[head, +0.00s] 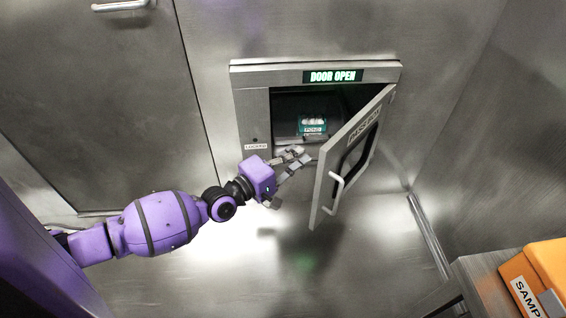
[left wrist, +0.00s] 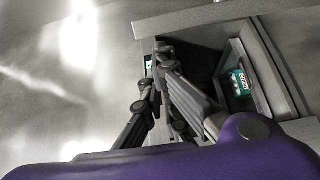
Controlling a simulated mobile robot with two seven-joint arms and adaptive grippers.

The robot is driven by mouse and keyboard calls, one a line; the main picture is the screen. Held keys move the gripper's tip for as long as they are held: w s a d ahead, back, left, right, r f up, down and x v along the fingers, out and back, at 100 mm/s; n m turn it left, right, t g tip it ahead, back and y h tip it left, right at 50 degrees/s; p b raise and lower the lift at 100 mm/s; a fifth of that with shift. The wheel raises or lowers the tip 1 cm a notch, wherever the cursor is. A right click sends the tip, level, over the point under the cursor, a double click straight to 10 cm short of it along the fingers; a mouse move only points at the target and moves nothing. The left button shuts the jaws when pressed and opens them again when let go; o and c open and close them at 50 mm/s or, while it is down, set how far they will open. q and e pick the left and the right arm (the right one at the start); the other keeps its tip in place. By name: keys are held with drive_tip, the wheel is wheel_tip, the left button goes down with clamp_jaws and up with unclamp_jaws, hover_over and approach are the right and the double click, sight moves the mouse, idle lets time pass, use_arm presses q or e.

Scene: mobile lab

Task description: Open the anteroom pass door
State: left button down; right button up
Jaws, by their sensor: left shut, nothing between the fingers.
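The anteroom pass door (head: 339,165) is a small grey metal hatch door with a window and a pale bar handle (head: 337,191). It stands swung wide out from its frame, attached on the right side. A lit sign (head: 333,76) above it reads "DOOR OPEN". My left gripper (head: 300,157) is in front of the opening's lower part, by the door's free inner side and apart from the handle. Its fingers are shut with nothing between them; they also show in the left wrist view (left wrist: 160,70). I cannot tell whether they touch the door. My right gripper is not in view.
Inside the hatch sits a teal box (head: 312,126) with white items, also in the left wrist view (left wrist: 238,84). A large metal door (head: 90,110) is on the left. An orange bin (head: 548,262) stands on a bench at lower right. The floor below is clear.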

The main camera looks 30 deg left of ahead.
use_arm(q)
drive_tip(key=shift+w+d+p, duration=0.25)
drive_tip(key=shift+w+d, duration=0.05)
drive_tip(key=shift+d, duration=0.5)
drive_tip(key=shift+w+d+p, duration=0.25)
drive_tip(key=shift+w+d, duration=0.1)
drive_tip(key=shift+d, duration=0.5)
drive_tip(key=shift+w+d+p, duration=0.25)
drive_tip(key=shift+w+d, duration=0.05)
drive_tip(key=shift+d, duration=0.5)
